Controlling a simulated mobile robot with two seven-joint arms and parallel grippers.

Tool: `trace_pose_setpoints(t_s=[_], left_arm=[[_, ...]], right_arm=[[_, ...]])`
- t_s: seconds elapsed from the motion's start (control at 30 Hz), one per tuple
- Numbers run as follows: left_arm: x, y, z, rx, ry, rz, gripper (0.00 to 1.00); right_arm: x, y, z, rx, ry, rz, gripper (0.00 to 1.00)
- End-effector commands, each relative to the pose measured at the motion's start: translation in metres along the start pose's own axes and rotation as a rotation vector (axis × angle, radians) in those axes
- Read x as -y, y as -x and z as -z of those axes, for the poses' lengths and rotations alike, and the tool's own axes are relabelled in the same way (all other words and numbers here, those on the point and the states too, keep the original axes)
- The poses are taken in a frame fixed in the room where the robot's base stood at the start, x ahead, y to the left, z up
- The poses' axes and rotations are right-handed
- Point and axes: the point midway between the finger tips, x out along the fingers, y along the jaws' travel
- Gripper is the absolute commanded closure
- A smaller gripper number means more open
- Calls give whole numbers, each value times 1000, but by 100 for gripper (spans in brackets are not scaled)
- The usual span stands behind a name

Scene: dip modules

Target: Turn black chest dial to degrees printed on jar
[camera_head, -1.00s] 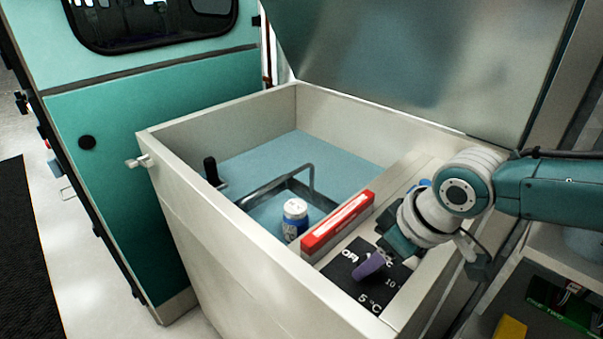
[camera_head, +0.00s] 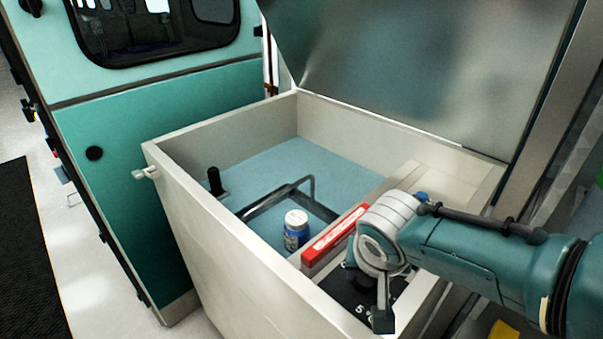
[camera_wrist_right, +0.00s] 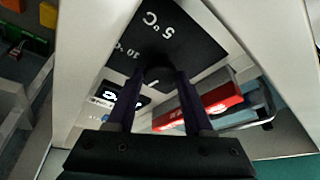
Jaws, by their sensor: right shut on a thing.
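The chest is open, with a black dial panel (camera_head: 348,290) at its front right corner. In the right wrist view the panel (camera_wrist_right: 185,30) shows "5 °C" and a partly covered "10 °C". My right gripper (camera_wrist_right: 160,78) is down at the panel, its two purple fingers shut on the dark dial (camera_wrist_right: 158,60). The fingers and the shadow hide most of the dial, so its pointing direction is unclear. The jar (camera_head: 296,230), blue with a white lid, stands upright inside the chest; its print is too small to read. My left gripper is out of view.
A metal wire frame (camera_head: 280,192) and a black handle (camera_head: 213,178) are inside the chest (camera_head: 225,225). The raised lid (camera_head: 420,60) stands behind.

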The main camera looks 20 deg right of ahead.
Motion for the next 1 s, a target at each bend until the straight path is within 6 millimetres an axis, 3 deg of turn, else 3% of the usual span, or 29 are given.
trace_pose_setpoints(t_s=[1.0], left_arm=[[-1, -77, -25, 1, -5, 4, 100]], right_arm=[[6, -4, 1, 0, -833, -342, 100]])
